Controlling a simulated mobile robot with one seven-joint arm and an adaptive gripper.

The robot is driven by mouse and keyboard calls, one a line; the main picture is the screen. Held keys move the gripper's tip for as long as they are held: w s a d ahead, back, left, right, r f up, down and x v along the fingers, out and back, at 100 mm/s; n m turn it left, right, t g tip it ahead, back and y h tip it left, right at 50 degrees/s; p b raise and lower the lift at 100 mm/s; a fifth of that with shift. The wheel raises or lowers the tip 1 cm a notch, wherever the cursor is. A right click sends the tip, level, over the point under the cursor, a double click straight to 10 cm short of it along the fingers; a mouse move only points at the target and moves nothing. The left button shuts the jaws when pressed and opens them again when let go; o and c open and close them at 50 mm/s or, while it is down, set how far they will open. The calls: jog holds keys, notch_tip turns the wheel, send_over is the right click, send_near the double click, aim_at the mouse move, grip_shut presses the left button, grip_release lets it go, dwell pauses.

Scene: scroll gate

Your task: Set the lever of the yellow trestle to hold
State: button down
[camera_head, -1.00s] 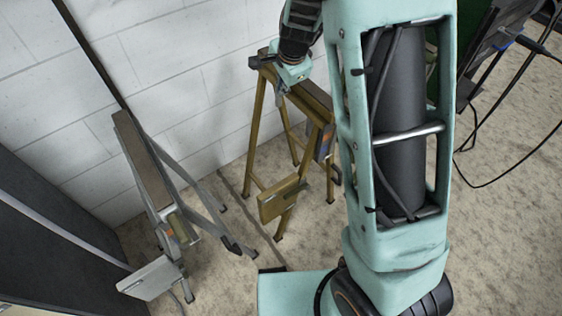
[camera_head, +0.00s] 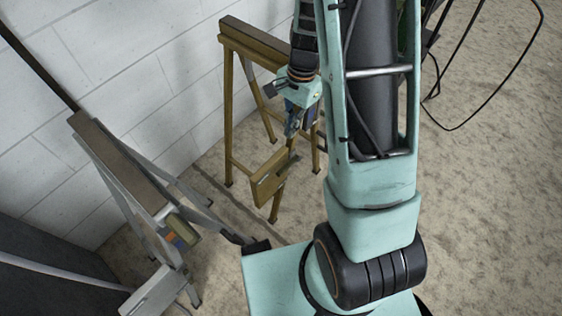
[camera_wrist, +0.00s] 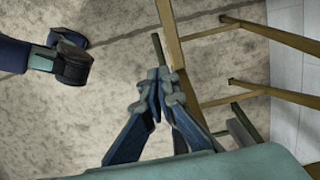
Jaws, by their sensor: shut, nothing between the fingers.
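The yellow trestle (camera_head: 228,125) stands by the white wall in the head view. Its beam runs behind my arm, and a yellow plate (camera_head: 266,180) is low on its near end. My gripper (camera_head: 290,132) points down in front of this end, just above the plate. In the wrist view my gripper (camera_wrist: 160,76) is shut and empty. A thin bar (camera_wrist: 157,47) lies just beyond its tips, beside a yellow leg (camera_wrist: 171,38); I cannot tell whether it is the lever or whether the tips touch it. My arm hides part of the trestle's right end.
A grey trestle (camera_head: 112,160) stands to the left, with a pale plate (camera_head: 152,292) at its near end. A dark panel (camera_head: 50,270) is at the lower left. Black cables (camera_head: 480,118) hang at the right. The floor at the right is clear.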

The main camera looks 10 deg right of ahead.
aim_at(284, 167)
jog(key=shift+s, duration=0.15)
jog(key=shift+f, duration=0.1)
jog(key=f+b, duration=0.1)
jog(key=f, duration=0.3)
jog(key=a+f+b, duration=0.1)
jog(key=f+b, duration=0.1)
jog(key=f, duration=0.3)
jog(key=s+f+b, duration=0.1)
jog(key=f+b, duration=0.1)
jog(key=f, duration=0.2)
jog(key=shift+s+a+f, duration=0.1)
jog(key=shift+a+f, duration=0.25)
jog(key=shift+f, duration=0.05)
